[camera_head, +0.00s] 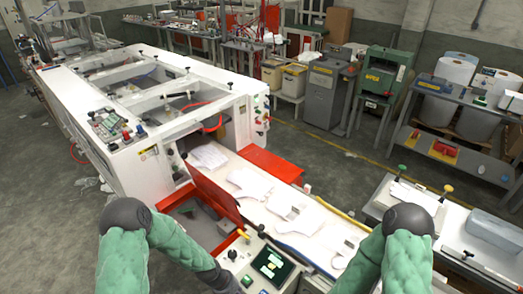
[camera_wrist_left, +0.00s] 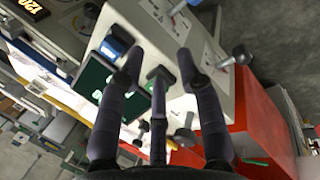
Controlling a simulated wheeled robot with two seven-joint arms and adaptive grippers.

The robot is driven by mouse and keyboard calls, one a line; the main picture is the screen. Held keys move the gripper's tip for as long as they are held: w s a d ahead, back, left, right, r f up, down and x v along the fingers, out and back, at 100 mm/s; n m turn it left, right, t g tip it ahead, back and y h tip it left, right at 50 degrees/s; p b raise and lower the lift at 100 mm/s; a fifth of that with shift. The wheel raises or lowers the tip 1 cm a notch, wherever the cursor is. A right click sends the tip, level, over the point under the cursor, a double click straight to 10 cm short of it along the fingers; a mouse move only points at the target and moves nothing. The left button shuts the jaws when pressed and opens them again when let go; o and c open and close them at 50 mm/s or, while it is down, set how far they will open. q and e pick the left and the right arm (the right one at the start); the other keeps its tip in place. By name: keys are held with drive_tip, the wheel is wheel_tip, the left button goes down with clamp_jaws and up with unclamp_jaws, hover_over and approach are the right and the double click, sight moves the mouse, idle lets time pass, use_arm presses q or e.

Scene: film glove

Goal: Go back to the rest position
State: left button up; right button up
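My two green-sleeved arms reach into the lower part of the head view, one at left and one at right. In the left wrist view my left gripper (camera_wrist_left: 160,66) has its dark fingers spread apart with nothing between them. It is over or close to a white control panel with a dark screen; how far apart they are I cannot tell. The same control panel (camera_head: 262,270) shows at the bottom of the head view, beside my left forearm. My right gripper lies outside the views.
A long white machine (camera_head: 150,160) fills the left, with a red lid (camera_head: 215,195) by its opening. White glove-shaped sheets (camera_head: 295,212) lie on the conveyor in front. A grey bench (camera_head: 475,245) stands at right. Open floor (camera_head: 335,160) lies beyond.

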use_arm(q)
drive_tip(key=s+a+f+m+b, duration=0.1)
drive_tip(key=s+f+m+b, duration=0.1)
drive_tip(key=s+f+b, duration=0.7)
drive_tip(key=s+f, duration=0.3)
drive_tip(key=s, duration=0.2)
drive_tip(key=shift+s+m+b, duration=0.2)
drive_tip(key=shift+m+b, duration=0.2)
drive_tip(key=shift+f, duration=0.15)
